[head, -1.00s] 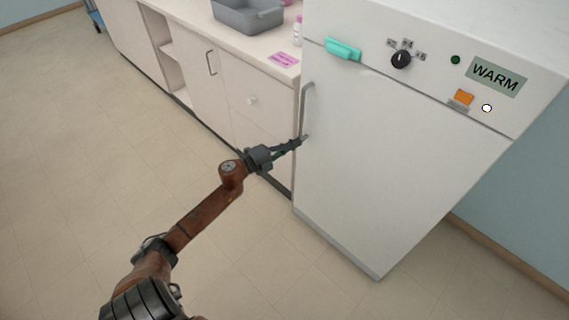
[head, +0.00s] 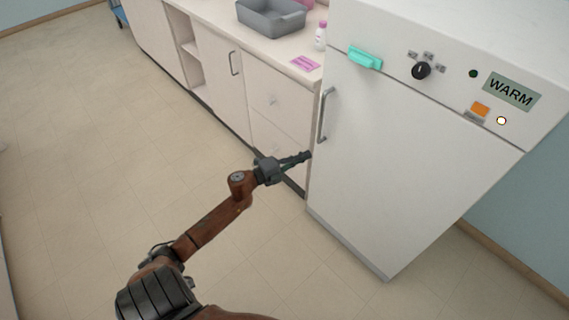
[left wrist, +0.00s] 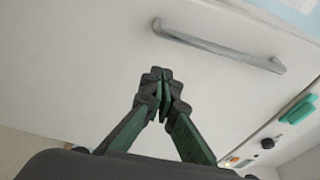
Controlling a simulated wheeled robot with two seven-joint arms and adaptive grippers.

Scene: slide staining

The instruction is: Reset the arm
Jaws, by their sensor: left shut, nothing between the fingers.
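My left arm reaches in from the lower left of the head view. My left gripper (head: 301,157) is shut and empty, in front of the left edge of the white cabinet door, below its grey bar handle (head: 324,115). In the left wrist view, the shut fingertips (left wrist: 160,80) point toward the white door, and the handle (left wrist: 220,46) is apart from them. The white appliance (head: 410,165) has its door closed. My right gripper is not in view.
The appliance panel has a teal latch (head: 365,58), a black knob (head: 421,70) and a WARM sign (head: 511,91). The counter (head: 285,45) holds a grey basin (head: 271,17), a bottle (head: 320,36) and a pink label (head: 305,63). The tiled floor at left is clear.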

